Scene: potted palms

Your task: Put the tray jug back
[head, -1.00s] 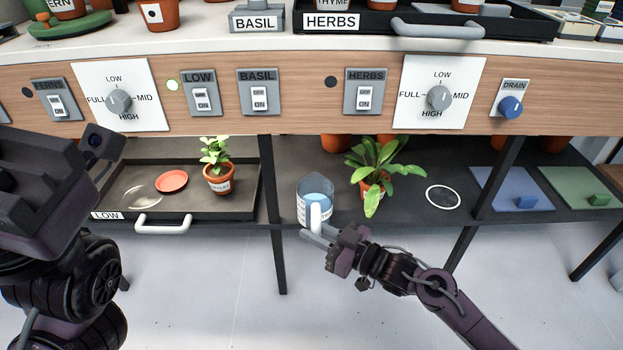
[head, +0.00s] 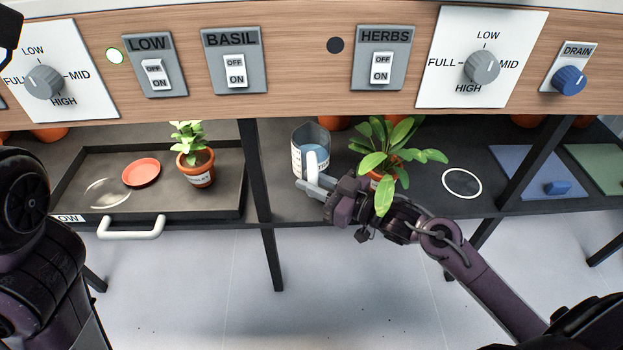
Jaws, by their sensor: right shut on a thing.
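The jug (head: 299,152) is a clear vessel with blue-tinted contents, white markings and a white handle. It is upright at the lower shelf, between a dark post and a leafy potted plant. My right gripper (head: 314,184) is shut on the jug's handle from the front. I cannot tell whether the jug's base touches the shelf. The LOW tray (head: 215,208) is dark with a white front handle, left of the post. It holds an orange saucer (head: 141,172), a small potted plant (head: 196,168) and a pale round mark. My left arm shows at the left edge; its gripper fingers are out of view.
The leafy plant (head: 398,150) stands close right of the jug, partly behind my right gripper. A white ring (head: 462,183) lies on bare shelf farther right. Blue (head: 530,165) and green mats follow. The dark post (head: 254,170) stands close left. The switch panel overhangs the shelf.

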